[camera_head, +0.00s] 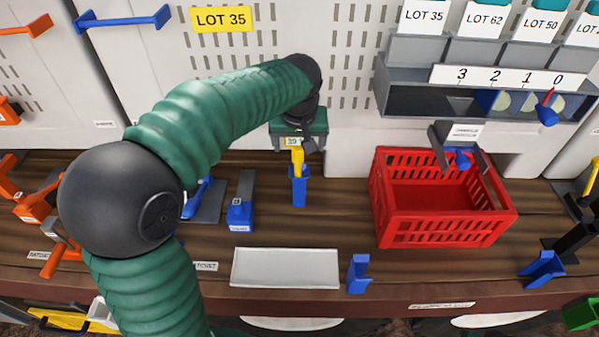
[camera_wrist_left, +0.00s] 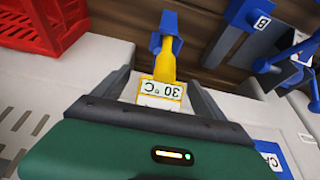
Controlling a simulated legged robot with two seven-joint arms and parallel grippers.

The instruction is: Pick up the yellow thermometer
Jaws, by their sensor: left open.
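The yellow thermometer (camera_head: 297,160) stands upright in a blue holder (camera_head: 298,190) on the wooden bench. In the left wrist view the thermometer (camera_wrist_left: 165,62) has its display reading 30 °C, upside down, and its far end is in the blue holder (camera_wrist_left: 168,22). My left gripper (camera_head: 298,142) is over the thermometer's display end, with its arm arching in from the left. In the left wrist view my left gripper (camera_wrist_left: 160,72) is open, with one finger on each side of the thermometer and gaps visible. My right gripper is out of view.
A red basket (camera_head: 440,235) stands to the right on the bench. A white tray (camera_head: 285,268) and a small blue holder (camera_head: 358,274) lie in front. A blue and grey tool (camera_head: 241,205) stands left of the thermometer. The grey wall panel is close behind.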

